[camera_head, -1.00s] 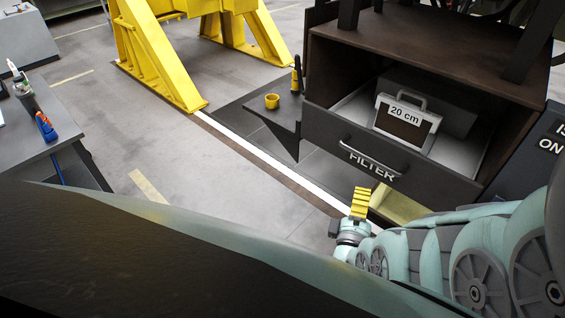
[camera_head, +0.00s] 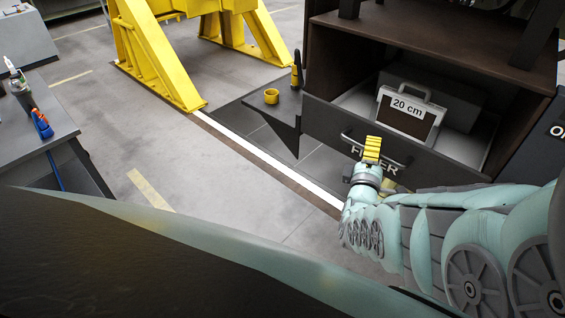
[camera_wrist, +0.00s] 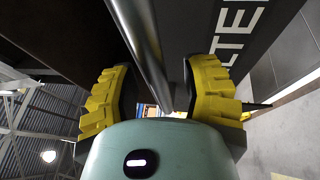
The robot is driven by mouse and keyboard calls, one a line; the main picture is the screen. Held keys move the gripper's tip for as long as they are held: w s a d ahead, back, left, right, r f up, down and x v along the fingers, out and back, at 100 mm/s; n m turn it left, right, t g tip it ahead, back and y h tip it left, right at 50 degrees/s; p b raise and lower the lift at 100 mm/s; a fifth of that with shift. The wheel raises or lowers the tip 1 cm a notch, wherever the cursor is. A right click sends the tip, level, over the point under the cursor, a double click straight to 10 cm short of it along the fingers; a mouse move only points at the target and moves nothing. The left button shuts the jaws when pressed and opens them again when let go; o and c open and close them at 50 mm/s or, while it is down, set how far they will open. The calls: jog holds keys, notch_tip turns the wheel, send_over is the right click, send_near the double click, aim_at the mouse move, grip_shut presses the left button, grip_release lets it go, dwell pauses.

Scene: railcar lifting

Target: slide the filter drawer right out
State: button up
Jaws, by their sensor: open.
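The filter drawer (camera_head: 447,168) has a dark front with white FILTER lettering, part of it hidden behind my gripper. Its bar handle (camera_head: 350,141) runs across the front. Inside the drawer stands a grey-framed case (camera_head: 408,118) labelled 20 cm, with a carrying handle on top. My gripper (camera_head: 372,145) has yellow ribbed fingers and is at the middle of the handle. In the wrist view the metal handle bar (camera_wrist: 148,45) runs between the two open fingers (camera_wrist: 160,88). I cannot tell whether either finger touches the bar.
The brown cabinet (camera_head: 440,40) surrounds the drawer. A small dark shelf (camera_head: 272,122) with a yellow cup (camera_head: 271,96) sticks out left of the drawer. A yellow stand (camera_head: 150,60) is at the back left, a grey workbench (camera_head: 40,150) at far left. Open floor lies between.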

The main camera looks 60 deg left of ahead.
jog(key=shift+o, duration=0.4)
grip_shut()
jog(key=shift+s, duration=0.1)
